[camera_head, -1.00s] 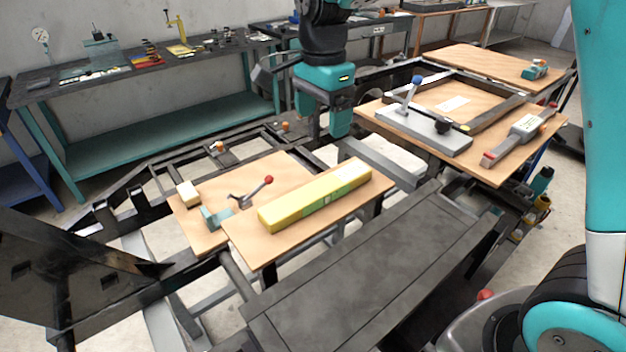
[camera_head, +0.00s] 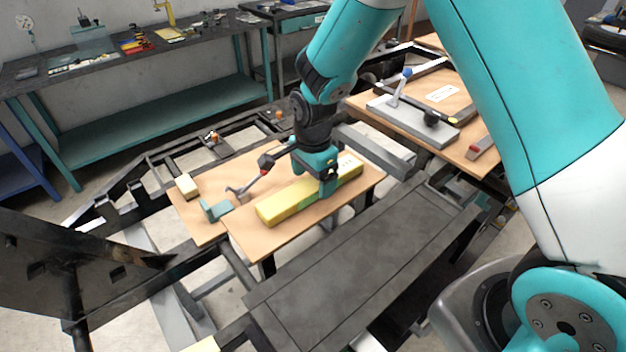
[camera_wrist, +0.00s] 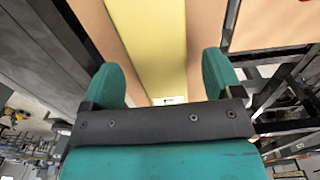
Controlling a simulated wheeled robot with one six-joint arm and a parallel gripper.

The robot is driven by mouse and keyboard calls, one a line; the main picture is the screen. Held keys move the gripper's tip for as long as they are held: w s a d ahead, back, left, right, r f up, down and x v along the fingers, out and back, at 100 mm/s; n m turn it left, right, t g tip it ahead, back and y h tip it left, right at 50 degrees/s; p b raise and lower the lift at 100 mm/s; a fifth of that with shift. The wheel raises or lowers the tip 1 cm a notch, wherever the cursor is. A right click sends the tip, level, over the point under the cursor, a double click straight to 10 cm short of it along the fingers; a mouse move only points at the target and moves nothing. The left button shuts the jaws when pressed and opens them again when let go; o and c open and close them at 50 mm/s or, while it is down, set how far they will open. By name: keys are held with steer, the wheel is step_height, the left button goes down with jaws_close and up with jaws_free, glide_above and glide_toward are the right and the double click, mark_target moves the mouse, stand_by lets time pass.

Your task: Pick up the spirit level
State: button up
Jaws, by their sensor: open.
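The spirit level is a long yellow bar (camera_head: 283,207) lying on a wooden board (camera_head: 262,240) in the head view. In the wrist view the yellow bar (camera_wrist: 158,40) runs up the middle of the picture. My gripper (camera_head: 328,192) is over the right part of the bar and hides some of it. In the wrist view my gripper (camera_wrist: 164,82) is open, with one teal finger on each side of the bar. The fingers look apart from the bar, with gaps on both sides. How far down they reach is hard to tell.
A red-tipped lever clamp (camera_head: 247,188) and a small pale block (camera_head: 187,186) stand just left of the bar. A dark flat bench (camera_head: 350,265) lies in front. A grey plate with a blue-knobbed lever (camera_head: 410,120) is on another board at the right.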

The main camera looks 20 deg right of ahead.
mark_target(314, 182)
steer(key=shift+f, duration=1)
steer(key=c, duration=1.2)
steer(key=shift+r, duration=0.15)
step_height(314, 182, up, 19)
steer(key=b, duration=0.7)
steer(key=shift+w+d, duration=0.1)
